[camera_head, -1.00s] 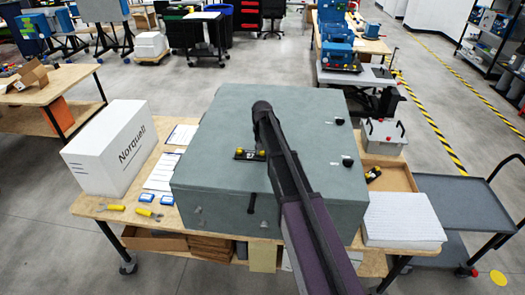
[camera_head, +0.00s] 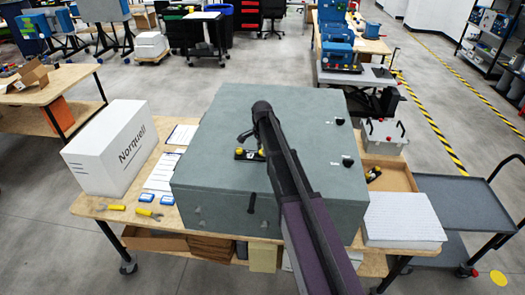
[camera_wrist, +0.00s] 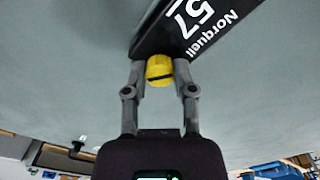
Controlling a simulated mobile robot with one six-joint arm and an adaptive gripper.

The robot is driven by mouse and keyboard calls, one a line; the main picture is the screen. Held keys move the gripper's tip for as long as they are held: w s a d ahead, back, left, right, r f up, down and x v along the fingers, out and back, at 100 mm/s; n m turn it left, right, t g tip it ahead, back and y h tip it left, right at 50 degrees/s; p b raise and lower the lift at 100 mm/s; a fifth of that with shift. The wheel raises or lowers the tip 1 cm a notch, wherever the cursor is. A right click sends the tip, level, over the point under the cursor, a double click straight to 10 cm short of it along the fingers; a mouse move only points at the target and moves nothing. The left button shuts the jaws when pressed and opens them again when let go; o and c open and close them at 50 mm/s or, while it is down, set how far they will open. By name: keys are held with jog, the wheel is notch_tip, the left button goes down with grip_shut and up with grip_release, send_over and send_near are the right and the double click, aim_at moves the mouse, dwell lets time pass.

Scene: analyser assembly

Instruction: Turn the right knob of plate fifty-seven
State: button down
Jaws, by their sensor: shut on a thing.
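The black plate (camera_wrist: 200,27) carries white lettering, "57" and "Norquell", and shows tilted in the wrist view. A yellow knob (camera_wrist: 159,69) is at the plate's near end. My gripper (camera_wrist: 161,75) has a finger on each side of this knob and is shut on it. In the head view, a black plate (camera_head: 250,155) with yellow on it lies on top of the large grey-green box (camera_head: 215,125), partly behind my arm. A dark part of my gripper (camera_head: 244,136) shows just above it. The knob in the grip cannot be made out there.
Two black knobs (camera_head: 347,162) with small white labels are on the box's right side. A white Norquell carton (camera_head: 110,150) stands left of the box. Papers, yellow-handled tools and blue items lie on the bench. A wooden tray (camera_head: 390,173) and a white stack (camera_head: 402,218) are at the right.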

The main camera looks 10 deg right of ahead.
jog(key=m, duration=0.4)
jog(key=shift+m, duration=0.4)
jog(key=m, duration=1)
jog(key=shift+m, duration=0.4)
jog(key=m, duration=0.5)
jog(key=shift+c, duration=2)
grip_release()
